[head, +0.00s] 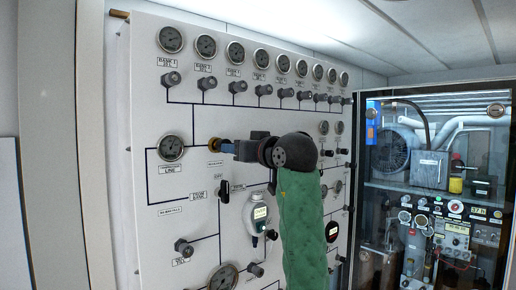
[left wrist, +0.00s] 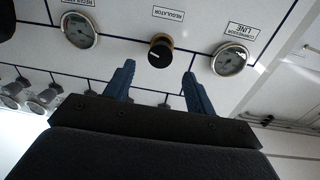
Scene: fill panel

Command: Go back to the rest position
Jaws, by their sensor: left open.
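My left gripper (head: 226,146) is at the panel, on the end of my green-sleeved arm, which rises from the bottom of the head view. Its two blue fingers (left wrist: 159,72) are open and apart in the left wrist view, with nothing between them. The black regulator knob (left wrist: 160,51) with a brass base lies just beyond the fingertips, centred between them and apart from them. In the head view the knob's brass part (head: 212,144) shows at the gripper's tip. The fill panel (head: 140,90) is white and upright. My right gripper is not in view.
A line gauge (head: 170,147) sits left of the knob. A row of gauges and valves runs along the panel top (head: 236,52). A black lever (head: 223,190) and a white device (head: 256,212) are below my gripper. A glass-fronted cabinet (head: 440,190) stands at right.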

